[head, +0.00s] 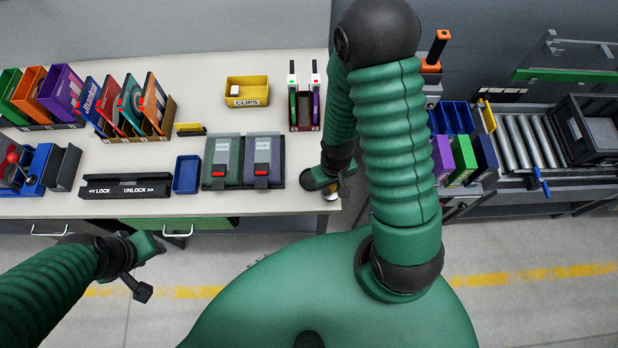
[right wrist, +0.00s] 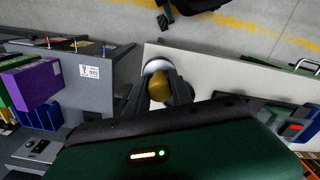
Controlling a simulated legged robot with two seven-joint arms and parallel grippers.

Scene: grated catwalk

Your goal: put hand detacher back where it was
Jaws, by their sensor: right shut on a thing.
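My right gripper (head: 329,190) is at the right front corner of the white workbench (head: 290,205). It is shut on a small rounded gold thing with a pale rim, which I take to be the hand detacher (head: 331,197). In the right wrist view the gold piece (right wrist: 160,84) sits between the two dark fingers of the right gripper (right wrist: 160,92), beside the bench edge. Its lower part is hidden, and I cannot tell whether it touches anything else. My left gripper (head: 146,266) hangs in front of the bench at the left, with its finger opening unclear.
The bench holds book racks (head: 125,110), a yellow clips bin (head: 247,91), a lock/unlock bar (head: 126,187), a blue tray (head: 187,174) and two lidded boxes (head: 243,161). A roller conveyor (head: 532,143) stands at the right. Bare bench lies around the clips bin.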

